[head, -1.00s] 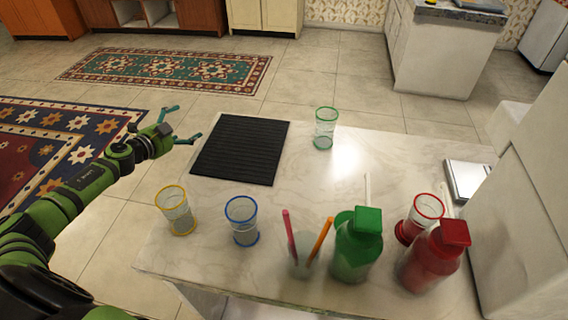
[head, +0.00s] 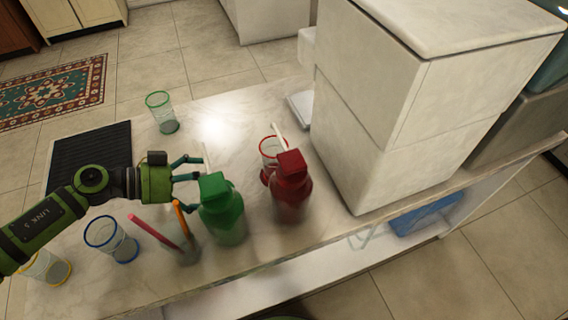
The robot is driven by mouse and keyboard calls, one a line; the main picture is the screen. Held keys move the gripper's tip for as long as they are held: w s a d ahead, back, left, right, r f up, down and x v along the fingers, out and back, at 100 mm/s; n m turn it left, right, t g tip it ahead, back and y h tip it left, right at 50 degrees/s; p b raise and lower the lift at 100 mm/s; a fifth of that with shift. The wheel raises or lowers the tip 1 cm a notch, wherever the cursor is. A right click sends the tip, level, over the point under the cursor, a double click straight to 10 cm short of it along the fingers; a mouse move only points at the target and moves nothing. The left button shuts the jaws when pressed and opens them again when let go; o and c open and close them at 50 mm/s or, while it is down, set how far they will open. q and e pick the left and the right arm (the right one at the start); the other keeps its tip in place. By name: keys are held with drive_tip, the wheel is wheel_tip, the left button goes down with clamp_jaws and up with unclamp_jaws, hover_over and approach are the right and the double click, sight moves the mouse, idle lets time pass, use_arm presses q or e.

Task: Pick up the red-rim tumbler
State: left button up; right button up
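The red-rim tumbler (head: 266,158) stands on the marble counter (head: 245,109) in the head view, just behind the red bottle (head: 291,192), which hides part of it. My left gripper (head: 196,168) is open and empty over the counter, to the left of the tumbler. In the picture it is just above and left of the green bottle (head: 221,212). I cannot tell whether it touches that bottle. My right gripper is not in view.
A glass with pink and orange sticks (head: 186,252) stands below my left gripper. The blue-rim tumbler (head: 112,241), yellow-rim tumbler (head: 52,268) and green-rim tumbler (head: 161,112) stand farther left. A large white block (head: 385,110) rises right of the red bottle.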

sight(265, 163)
use_arm(q)
drive_tip(key=w+d+p, duration=0.1)
drive_tip(key=d, duration=0.2)
drive_tip(key=w+d+p, duration=0.1)
drive_tip(key=d, duration=0.2)
drive_tip(key=d+p, duration=0.1)
drive_tip(key=d, duration=0.2)
drive_tip(key=shift+w+r, duration=0.1)
drive_tip(key=shift+w, duration=0.3)
drive_tip(key=x, duration=0.3)
drive_tip(key=p+x, duration=0.1)
drive_tip(key=x, duration=0.1)
drive_tip(key=shift+w+d+r, duration=0.1)
drive_tip(key=shift+d+r, duration=0.05)
drive_tip(key=shift+r, duration=0.25)
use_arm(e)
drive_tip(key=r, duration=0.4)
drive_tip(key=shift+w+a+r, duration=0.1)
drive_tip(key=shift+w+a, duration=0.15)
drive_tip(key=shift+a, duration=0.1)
